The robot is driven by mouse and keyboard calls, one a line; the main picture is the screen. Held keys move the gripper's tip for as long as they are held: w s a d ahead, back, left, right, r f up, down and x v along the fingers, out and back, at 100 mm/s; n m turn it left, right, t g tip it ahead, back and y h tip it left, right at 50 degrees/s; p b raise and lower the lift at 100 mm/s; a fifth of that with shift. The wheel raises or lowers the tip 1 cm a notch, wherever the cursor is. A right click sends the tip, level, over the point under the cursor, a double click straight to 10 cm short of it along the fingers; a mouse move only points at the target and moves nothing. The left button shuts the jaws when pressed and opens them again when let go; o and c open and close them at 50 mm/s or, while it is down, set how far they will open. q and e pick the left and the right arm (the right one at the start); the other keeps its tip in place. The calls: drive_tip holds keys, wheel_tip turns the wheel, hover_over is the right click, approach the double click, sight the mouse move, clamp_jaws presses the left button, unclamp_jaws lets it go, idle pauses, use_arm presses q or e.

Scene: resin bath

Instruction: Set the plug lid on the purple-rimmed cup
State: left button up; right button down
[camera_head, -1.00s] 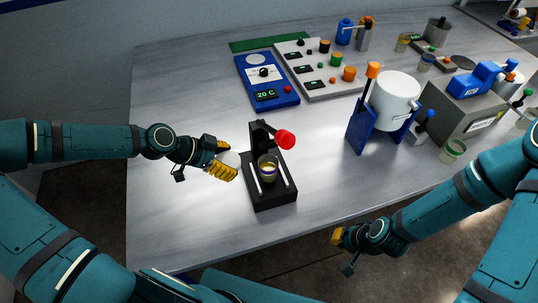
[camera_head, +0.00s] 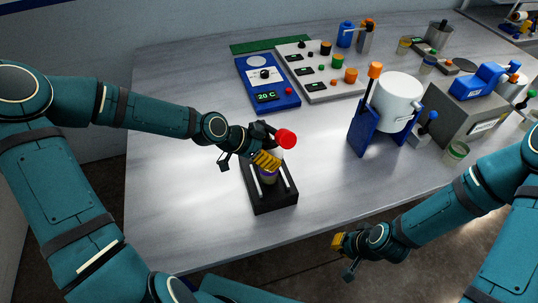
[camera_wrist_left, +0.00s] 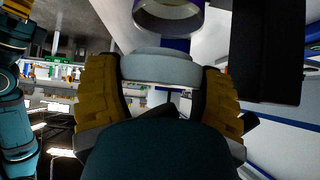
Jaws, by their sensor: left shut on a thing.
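The purple-rimmed cup (camera_head: 268,178) stands in a black stand (camera_head: 272,201) with a red knob, near the table's front. My left gripper (camera_head: 267,161) is just over the cup, its yellow fingers hiding part of it. It is shut on the whitish plug lid (camera_head: 278,153), which shows as a pale grey disc in the left wrist view (camera_wrist_left: 160,69). There the purple rim of the cup (camera_wrist_left: 168,18) is at the top, a little apart from the lid. My right gripper (camera_head: 339,242) is low beyond the table's front edge; its finger opening is unclear.
The black stand's red knob (camera_head: 286,139) is close beside my left gripper. A white pot (camera_head: 395,101) on a blue stand is to the right. A blue panel (camera_head: 267,80) and a grey panel (camera_head: 320,68) lie behind. The table left of the stand is clear.

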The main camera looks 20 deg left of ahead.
use_arm(q)
drive_tip(key=shift+s+a+f, duration=0.1)
drive_tip(key=shift+a+f, duration=0.05)
drive_tip(key=shift+f, duration=0.6)
drive_tip(key=shift+f+b, duration=0.3)
drive_tip(key=shift+f, duration=0.1)
drive_tip(key=shift+f, duration=0.2)
drive_tip(key=o, duration=0.6)
drive_tip(key=shift+o, duration=0.2)
drive_tip(key=shift+r, duration=0.1)
